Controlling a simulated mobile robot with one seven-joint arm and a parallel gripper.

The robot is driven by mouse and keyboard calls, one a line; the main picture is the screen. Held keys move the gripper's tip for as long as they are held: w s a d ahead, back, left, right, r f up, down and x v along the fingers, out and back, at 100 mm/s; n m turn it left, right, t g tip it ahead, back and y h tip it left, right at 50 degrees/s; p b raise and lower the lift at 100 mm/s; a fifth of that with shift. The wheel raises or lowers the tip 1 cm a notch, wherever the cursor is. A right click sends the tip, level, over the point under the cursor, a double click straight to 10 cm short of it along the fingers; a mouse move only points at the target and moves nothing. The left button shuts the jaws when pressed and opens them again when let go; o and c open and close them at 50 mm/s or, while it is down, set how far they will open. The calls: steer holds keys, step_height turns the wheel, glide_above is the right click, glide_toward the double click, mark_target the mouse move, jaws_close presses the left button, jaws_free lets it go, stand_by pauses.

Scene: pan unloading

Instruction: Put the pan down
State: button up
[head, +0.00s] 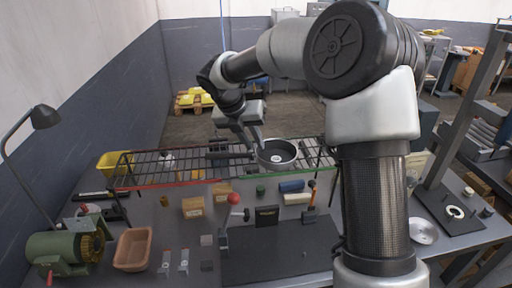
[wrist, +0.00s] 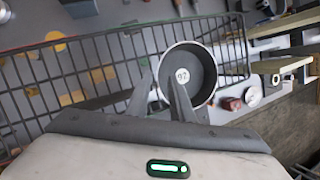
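A round dark pan with a light rim (head: 277,153) is at the right part of a wire rack (head: 150,178). Its inside faces up, and a dark bar like a handle points left from it. In the wrist view the pan (wrist: 203,64) shows a white round mark on its bottom.
Below the rack, a workbench (head: 270,262) holds small boxes, a red-knobbed lever (head: 235,199), an orange bin (head: 133,249) and a green motor (head: 62,250). A yellow bin (head: 112,163) stands left of the rack. A metal dish (head: 423,230) lies at right.

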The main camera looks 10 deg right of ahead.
steer(key=v, duration=0.8)
steer(key=shift+a+r, duration=0.2)
steer(key=shift+r, duration=0.15)
steer(key=shift+s, duration=0.1)
steer(key=s+d+r+m, duration=0.2)
steer(key=s+d+m, duration=0.1)
steer(key=s+m, duration=0.45)
steer(key=s+d+r+m, duration=0.3)
steer(key=s+m, duration=0.4)
steer(key=m, duration=0.1)
steer(key=s+f+m+t+y, duration=0.1)
steer(key=s+m+y, duration=0.1)
steer(key=s+m, duration=0.5)
steer(key=s+d+f+m+t+y, duration=0.1)
steer(key=s+f+m, duration=0.1)
steer(key=s+m, duration=0.6)
steer(key=shift+s+d+m+y, duration=0.15)
steer(key=shift+d+m+y, duration=0.15)
steer(key=shift+m+y, duration=0.1)
